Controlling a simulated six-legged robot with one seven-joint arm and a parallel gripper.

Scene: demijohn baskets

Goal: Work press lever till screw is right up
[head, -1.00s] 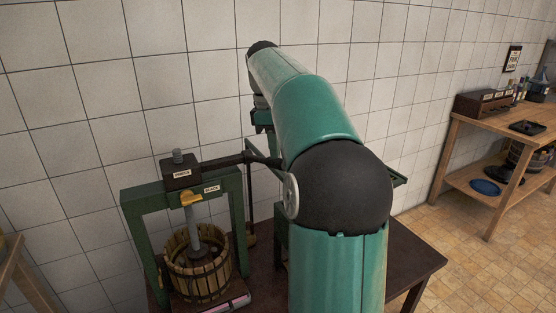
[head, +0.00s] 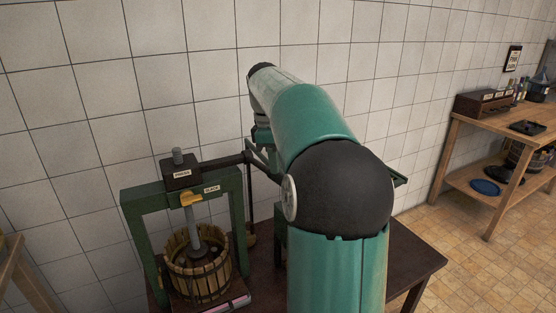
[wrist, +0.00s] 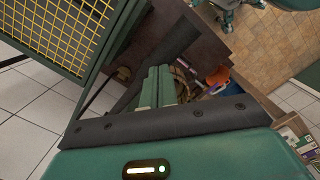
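The press has a green frame (head: 237,207), a dark head block labelled PRESS (head: 181,174) and a dark lever (head: 222,163) running right from it. The grey screw (head: 195,219) goes down into the slatted wooden basket (head: 183,267), and its top stub shows above the head. A yellow pawl (head: 191,199) sits by a label that seems to read SLACK. My gripper (wrist: 158,70) shows two green fingers close together, by a dark bar in the wrist view that looks like the lever (wrist: 184,36). Contact is unclear. In the head view my arm mostly hides the gripper near the lever's outer end.
The press stands on a dark table (head: 416,258) against a tiled wall. A yellow mesh panel (wrist: 65,30) fills the wrist view's upper left. Floor between table and bench is clear.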

